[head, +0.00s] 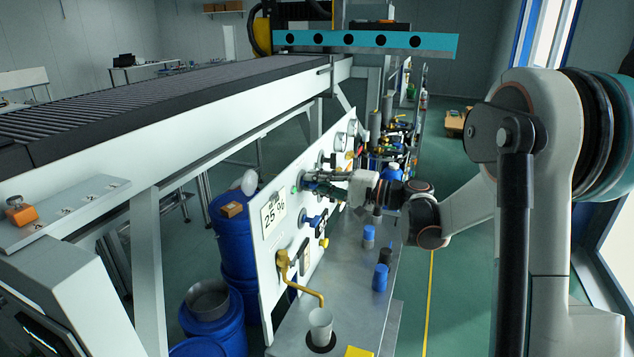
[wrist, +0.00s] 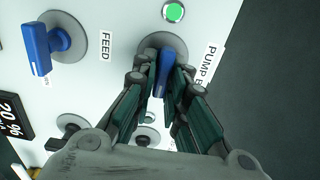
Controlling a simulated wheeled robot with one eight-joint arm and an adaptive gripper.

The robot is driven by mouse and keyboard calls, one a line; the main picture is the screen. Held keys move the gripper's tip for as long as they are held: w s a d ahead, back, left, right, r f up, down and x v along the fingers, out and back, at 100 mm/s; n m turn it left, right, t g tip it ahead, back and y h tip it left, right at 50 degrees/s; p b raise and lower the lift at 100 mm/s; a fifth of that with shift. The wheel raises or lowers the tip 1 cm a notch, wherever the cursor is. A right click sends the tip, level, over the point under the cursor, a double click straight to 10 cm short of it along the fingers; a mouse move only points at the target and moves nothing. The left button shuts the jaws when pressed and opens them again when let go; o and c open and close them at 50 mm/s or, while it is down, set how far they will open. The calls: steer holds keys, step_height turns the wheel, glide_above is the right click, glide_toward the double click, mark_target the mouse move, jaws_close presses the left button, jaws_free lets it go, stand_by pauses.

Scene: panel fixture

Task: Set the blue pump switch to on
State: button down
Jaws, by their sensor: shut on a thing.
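The blue pump switch (wrist: 164,74) shows in the wrist view as a blue handle on a round grey base, beside a label that starts "PUMP B". My gripper (wrist: 165,84) has its dark green fingers on either side of this handle and is shut on it. The fingers hide part of the handle and base. In the head view my gripper (head: 322,183) is at the white panel (head: 268,265), and the pump switch is hidden there behind it. A lit green button (wrist: 173,12) sits just above the switch in the wrist view.
A second blue switch (wrist: 40,50), labelled FEED, is left of my gripper. Blue-capped bottles (head: 369,237) stand on the metal bench.

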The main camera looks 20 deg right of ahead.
steer(key=c, duration=1.7)
jaws_free()
steer(key=shift+d, duration=0.15)
steer(key=v, duration=1.1)
steer(key=shift+s+d, duration=0.25)
steer(key=shift+d, duration=0.05)
